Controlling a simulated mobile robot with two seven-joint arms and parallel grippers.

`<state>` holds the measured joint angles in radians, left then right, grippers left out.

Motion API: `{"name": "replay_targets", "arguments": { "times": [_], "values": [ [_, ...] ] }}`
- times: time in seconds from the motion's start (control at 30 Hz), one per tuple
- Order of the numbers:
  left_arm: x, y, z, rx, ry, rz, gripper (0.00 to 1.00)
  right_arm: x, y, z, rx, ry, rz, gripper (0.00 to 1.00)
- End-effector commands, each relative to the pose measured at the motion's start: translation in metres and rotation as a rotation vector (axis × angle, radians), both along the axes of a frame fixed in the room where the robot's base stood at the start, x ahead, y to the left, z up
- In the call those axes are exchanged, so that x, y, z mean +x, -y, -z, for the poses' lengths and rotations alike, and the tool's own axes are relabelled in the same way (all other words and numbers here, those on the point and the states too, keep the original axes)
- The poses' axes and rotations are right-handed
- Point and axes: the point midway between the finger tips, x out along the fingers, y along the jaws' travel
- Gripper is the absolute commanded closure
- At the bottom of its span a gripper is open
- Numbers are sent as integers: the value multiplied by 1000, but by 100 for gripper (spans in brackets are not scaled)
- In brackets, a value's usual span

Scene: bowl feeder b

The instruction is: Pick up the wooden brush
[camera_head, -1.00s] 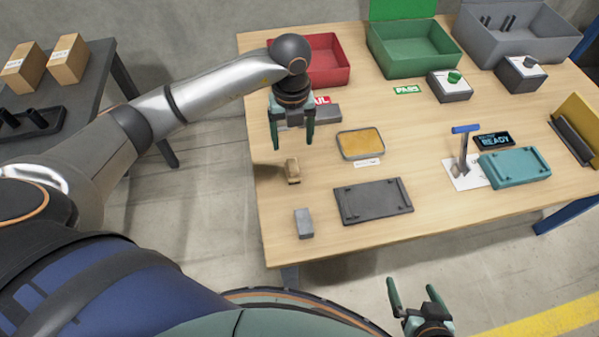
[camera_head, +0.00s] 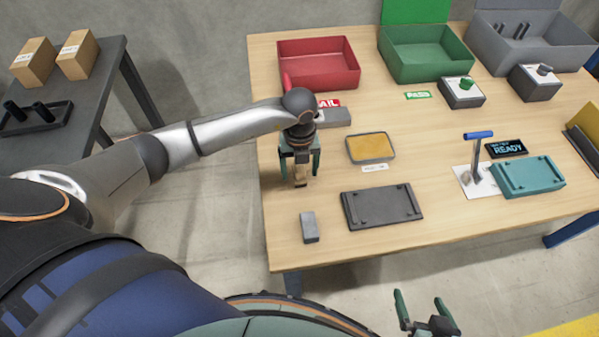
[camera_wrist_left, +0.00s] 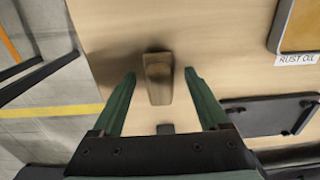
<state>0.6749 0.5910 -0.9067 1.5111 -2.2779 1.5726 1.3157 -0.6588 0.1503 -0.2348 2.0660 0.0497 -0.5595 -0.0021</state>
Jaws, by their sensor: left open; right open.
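The wooden brush (camera_head: 300,174) stands on the table near its left edge, mostly covered by my left gripper in the head view. In the left wrist view the brush (camera_wrist_left: 158,80) shows as a small brown block between and just beyond the fingertips, with clear gaps on both sides. My left gripper (camera_head: 299,172) is open and points down over the brush; its fingers also show in the left wrist view (camera_wrist_left: 159,75). My right gripper (camera_head: 420,298) is open and empty, off the table's front edge.
A grey block (camera_head: 309,228) and a dark plate (camera_head: 385,207) lie in front of the brush. A yellow-topped tray (camera_head: 370,147) marked rust oil is to the right. A red bin (camera_head: 318,65) stands behind. The table's left edge is close.

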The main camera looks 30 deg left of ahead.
Motion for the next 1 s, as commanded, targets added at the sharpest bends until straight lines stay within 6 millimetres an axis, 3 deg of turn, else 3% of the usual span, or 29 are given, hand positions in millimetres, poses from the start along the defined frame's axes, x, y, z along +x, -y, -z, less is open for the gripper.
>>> {"name": "replay_targets", "arguments": {
  "times": [0.1, 0.77, 1.0],
  "values": [
    [0, 0, -1, 0, 0, 0, 26, 0, 0, -1, 0, 0, 0, 1],
    [0, 0, -1, 0, 0, 0, 100, 0, -1, -1, 4, 2, 2, 1],
    [0, 0, -1, 1, 1, 0, 100, 0, -2, -1, 7, 1, 2, 1]
  ]
}}
